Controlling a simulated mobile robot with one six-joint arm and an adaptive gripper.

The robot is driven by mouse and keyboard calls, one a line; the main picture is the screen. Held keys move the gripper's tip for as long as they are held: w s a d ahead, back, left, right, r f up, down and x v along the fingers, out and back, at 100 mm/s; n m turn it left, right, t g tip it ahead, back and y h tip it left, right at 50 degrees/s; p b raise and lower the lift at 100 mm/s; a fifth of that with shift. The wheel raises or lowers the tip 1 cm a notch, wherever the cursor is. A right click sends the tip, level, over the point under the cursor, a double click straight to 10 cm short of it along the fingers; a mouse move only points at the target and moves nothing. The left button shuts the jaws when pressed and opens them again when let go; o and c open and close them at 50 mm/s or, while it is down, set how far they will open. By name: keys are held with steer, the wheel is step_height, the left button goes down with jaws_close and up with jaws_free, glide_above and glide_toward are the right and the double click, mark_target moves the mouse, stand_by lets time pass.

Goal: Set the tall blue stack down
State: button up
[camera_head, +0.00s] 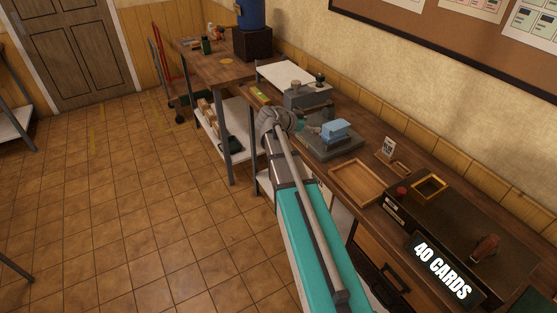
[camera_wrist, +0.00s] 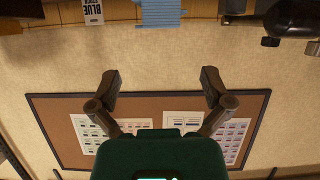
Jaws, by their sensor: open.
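The light blue stack (camera_head: 336,131) shows on or just above a grey plate on the wooden bench; I cannot tell whether they touch. It also shows at the top edge of the wrist view (camera_wrist: 160,12), partly cut off. My gripper (camera_wrist: 160,75) is open, with its two fingers spread wide and nothing between them. The stack is beyond the fingertips in that view, apart from them and roughly centred between them. In the head view my arm's end is just left of the stack, and the fingers are hard to make out.
An empty wooden tray (camera_head: 362,184) lies right of the plate. A small label card (camera_head: 388,147) stands behind it, reading BLUE in the wrist view (camera_wrist: 93,12). A dark machine marked 40 CARDS (camera_head: 440,265) fills the right. A grey lever device (camera_head: 308,95) stands behind my gripper.

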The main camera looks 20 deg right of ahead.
steer(key=s+a+f+n+y, duration=0.3)
steer(key=s+a+n+y, duration=0.1)
steer(key=a, duration=0.6)
steer(key=s+a+f+n+y, duration=0.4)
steer(key=s+a+n, duration=0.2)
steer(key=a, duration=0.4)
steer(key=s+a+f+n+g+y, duration=0.1)
steer(key=s+a+f+n+y, duration=0.3)
steer(key=a, duration=0.6)
steer(key=s+n+y, duration=0.1)
steer(key=s+n, duration=0.1)
steer(key=shift+a+n, duration=0.4)
